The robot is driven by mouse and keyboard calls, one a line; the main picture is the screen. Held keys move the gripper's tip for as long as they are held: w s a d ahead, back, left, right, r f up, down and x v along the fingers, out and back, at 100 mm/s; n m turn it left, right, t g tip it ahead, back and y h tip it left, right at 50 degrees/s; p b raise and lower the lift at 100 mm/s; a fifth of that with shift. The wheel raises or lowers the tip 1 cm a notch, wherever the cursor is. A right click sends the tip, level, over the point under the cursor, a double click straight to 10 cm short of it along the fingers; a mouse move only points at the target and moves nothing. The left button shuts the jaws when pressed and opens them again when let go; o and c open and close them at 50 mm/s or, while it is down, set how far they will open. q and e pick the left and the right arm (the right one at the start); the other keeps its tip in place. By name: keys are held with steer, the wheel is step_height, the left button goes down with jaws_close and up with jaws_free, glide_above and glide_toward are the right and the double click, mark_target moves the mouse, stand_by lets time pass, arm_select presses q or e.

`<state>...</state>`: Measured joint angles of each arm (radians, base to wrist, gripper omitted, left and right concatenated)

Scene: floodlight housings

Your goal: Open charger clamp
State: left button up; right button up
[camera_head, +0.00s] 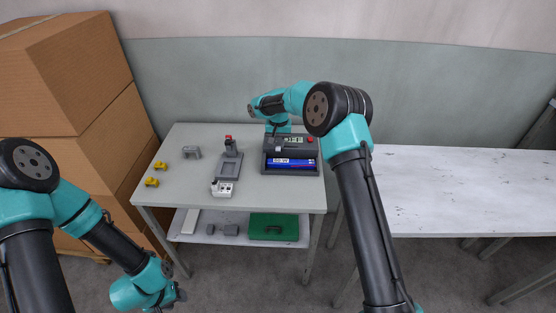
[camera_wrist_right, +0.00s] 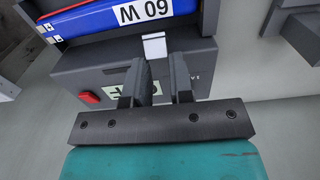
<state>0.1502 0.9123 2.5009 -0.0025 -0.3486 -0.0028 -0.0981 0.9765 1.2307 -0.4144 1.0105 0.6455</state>
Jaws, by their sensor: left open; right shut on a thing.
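The charger (camera_head: 318,160) is a dark grey box at the table's back right, with a display and a red button on its back part. A blue battery (camera_head: 292,163) marked "60 W" lies in its tray; it also shows in the right wrist view (camera_wrist_right: 115,18). My right gripper (camera_wrist_right: 162,75) is over the charger's display side, shut on a small part at the clamp; a pale tab (camera_wrist_right: 154,46) shows just beyond the fingertips beside the battery. The fingers hide most of the gripped part. My left gripper (camera_head: 178,296) is open, low in front of the table, apart from everything.
The grey table (camera_head: 190,172) also holds yellow pieces (camera_head: 155,175), a grey bracket (camera_head: 191,152), a stand with a red top (camera_head: 229,160) and a white socket block (camera_head: 222,188). A green case (camera_head: 273,227) lies on the lower shelf. A white table (camera_head: 450,190) stands empty at right.

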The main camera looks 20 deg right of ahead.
steer(key=shift+w+d, duration=0.3)
steer(key=shift+w, duration=0.65)
stand_by(1.0)
steer(key=o, duration=0.3)
steer(key=shift+o, duration=0.2)
